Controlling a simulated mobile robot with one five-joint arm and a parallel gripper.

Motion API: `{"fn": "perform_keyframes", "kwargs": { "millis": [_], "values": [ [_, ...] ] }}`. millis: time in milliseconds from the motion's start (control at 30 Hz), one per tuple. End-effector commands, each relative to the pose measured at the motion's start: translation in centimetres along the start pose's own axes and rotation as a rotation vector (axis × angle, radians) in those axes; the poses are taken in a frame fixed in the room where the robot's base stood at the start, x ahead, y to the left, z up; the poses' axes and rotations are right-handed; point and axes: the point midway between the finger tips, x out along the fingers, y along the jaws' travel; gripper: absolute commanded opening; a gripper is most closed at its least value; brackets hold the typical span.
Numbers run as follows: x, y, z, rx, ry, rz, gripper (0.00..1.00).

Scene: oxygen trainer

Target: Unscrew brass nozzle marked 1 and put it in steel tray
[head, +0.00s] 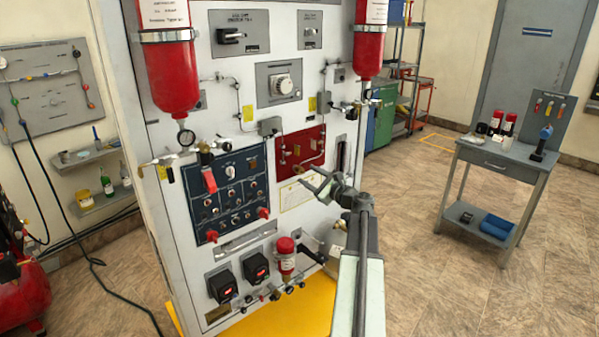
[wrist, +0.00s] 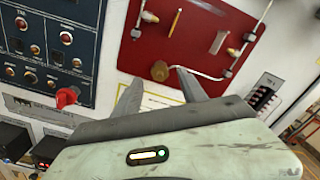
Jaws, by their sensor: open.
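A round brass nozzle (wrist: 160,70) sits at the lower edge of the red panel (wrist: 205,28) in the wrist view, where a pale pipe runs off to its right. I cannot read a number on it. My gripper (wrist: 160,78) is open and empty, its two fingertips pointing toward the nozzle, which shows between them. I cannot tell whether the tips reach around it. In the head view my gripper (head: 313,183) is in front of the red panel (head: 302,147) and hides part of its lower area. I cannot make out the steel tray for certain.
Other small fittings (wrist: 150,17) sit on the red panel. The blue switch panel (head: 227,190) with red knobs is to the left. A grey ledge (head: 247,241) juts out below it. A grey workbench (head: 515,165) stands at the right, with open floor before it.

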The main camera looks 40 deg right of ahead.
Motion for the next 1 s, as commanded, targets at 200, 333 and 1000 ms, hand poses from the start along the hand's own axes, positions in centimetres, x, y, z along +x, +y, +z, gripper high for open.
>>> {"fn": "perform_keyframes", "kwargs": {
  "millis": [200,333,1000],
  "values": [
    [1.3,0.0,0.0,-0.001,-0.001,0.001,0.49],
    [2.2,0.0,0.0,-0.001,-0.001,0.001,0.49],
    [3.7,0.0,0.0,-0.001,0.000,0.000,0.33]
  ]
}}
